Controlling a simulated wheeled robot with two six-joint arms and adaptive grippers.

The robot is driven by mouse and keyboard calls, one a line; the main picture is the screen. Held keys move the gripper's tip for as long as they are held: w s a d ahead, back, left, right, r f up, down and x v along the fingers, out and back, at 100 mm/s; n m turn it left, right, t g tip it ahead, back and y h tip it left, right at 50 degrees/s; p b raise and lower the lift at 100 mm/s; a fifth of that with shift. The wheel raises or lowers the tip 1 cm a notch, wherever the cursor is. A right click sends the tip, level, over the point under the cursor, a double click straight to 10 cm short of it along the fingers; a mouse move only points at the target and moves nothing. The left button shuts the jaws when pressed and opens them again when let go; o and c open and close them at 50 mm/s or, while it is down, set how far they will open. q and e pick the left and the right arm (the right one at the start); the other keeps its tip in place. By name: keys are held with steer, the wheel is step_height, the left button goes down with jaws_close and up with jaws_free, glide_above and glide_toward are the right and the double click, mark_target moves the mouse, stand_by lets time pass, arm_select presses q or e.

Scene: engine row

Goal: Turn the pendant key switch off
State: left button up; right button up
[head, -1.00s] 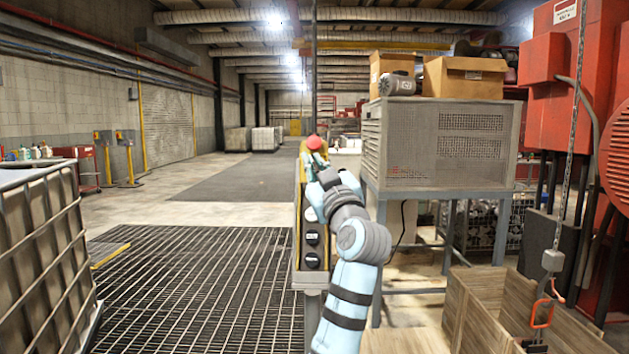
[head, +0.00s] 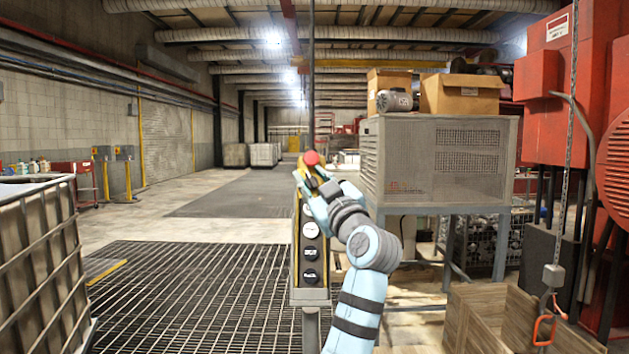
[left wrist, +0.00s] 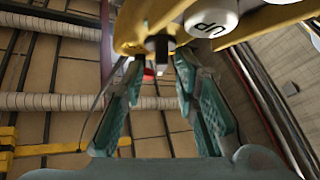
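The yellow pendant (head: 296,250) stands upright in the middle of the head view, with a red mushroom button (head: 311,158) on top and white and black round buttons down its face. In the left wrist view the pendant's yellow housing (left wrist: 130,25) is close overhead, with a white button marked UP (left wrist: 210,18). A small dark key (left wrist: 158,46) sticks out of it. My left gripper (left wrist: 158,62) is open, its two teal fingers apart on either side of the key, with no clear contact. In the head view the left gripper (head: 314,182) partly covers the pendant's upper part.
A grey cabinet (head: 440,160) on a stand, with cardboard boxes on top, is right of my arm. Wooden crates (head: 490,315) and a hanging chain with an orange hook (head: 543,330) are at lower right. A caged white tank (head: 40,255) is at left. Open floor grating (head: 200,290) lies between.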

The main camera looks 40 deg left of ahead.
arm_select(q)
steer(key=shift+w+a+f, duration=0.1)
steer(key=v, duration=1.2)
steer(key=shift+f, duration=0.1)
